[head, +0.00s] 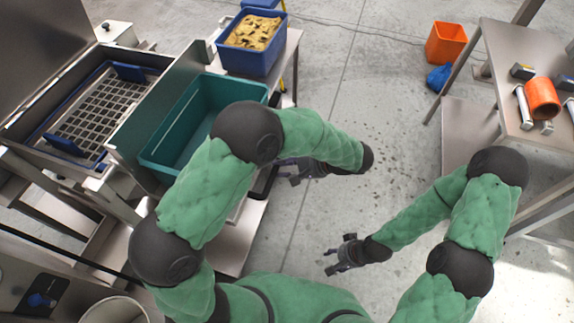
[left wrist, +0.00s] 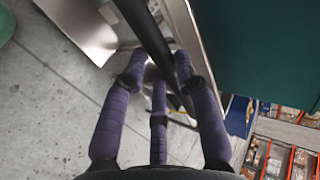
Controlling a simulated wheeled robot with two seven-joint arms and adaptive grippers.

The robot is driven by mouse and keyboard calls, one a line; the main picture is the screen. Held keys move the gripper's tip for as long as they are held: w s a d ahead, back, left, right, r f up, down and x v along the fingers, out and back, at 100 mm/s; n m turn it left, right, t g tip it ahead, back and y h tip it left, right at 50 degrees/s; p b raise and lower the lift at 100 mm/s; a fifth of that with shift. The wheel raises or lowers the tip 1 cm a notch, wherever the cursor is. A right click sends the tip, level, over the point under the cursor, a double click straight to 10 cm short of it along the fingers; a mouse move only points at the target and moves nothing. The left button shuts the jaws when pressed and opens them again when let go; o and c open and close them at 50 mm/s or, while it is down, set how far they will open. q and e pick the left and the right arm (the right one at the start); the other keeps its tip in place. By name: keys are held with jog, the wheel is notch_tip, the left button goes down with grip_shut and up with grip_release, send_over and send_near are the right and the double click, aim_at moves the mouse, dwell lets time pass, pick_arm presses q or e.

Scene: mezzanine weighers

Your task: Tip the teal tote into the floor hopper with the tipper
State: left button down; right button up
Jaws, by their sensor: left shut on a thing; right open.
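The teal tote (head: 185,132) sits upright on the steel tipper (head: 190,62) beside the hopper grate (head: 108,105). My left arm hides part of the tote; the inside that shows looks empty. The tote's teal side also fills the upper right of the left wrist view (left wrist: 265,50). My left gripper (head: 283,171) is to the right of the tote, shut on a black bar (left wrist: 148,38) that runs between its fingers (left wrist: 158,75). My right gripper (head: 331,258) is open and empty above bare floor.
A blue tote (head: 230,57) with yellowish contents stands behind the teal tote. On the right is a steel table (head: 512,48) with an orange cylinder (head: 543,98). An orange bin (head: 445,44) and a blue item (head: 440,78) are on the floor. The middle floor is clear.

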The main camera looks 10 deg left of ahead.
pick_arm(q)
jog(key=shift+s+a+f+b, duration=0.15)
jog(key=shift+a+f+b, duration=0.05)
jog(key=shift+f, duration=0.6)
jog(key=shift+s+a+f+b, duration=0.15)
jog(key=shift+a+f, duration=0.05)
jog(key=shift+f, duration=0.55)
jog(key=c, duration=0.9)
grip_release()
jog(key=shift+w+f, duration=0.1)
jog(key=shift+c, duration=0.2)
jog(key=shift+w+r, duration=0.1)
jog(key=shift+r, duration=0.1)
jog(key=shift+w, duration=0.1)
jog(key=shift+d+r, duration=0.1)
jog(key=w+v, duration=0.1)
jog(key=v, duration=1)
jog(key=shift+s+d+r, duration=0.25)
jog(key=shift+s+r, duration=0.1)
jog(key=shift+s, duration=0.2)
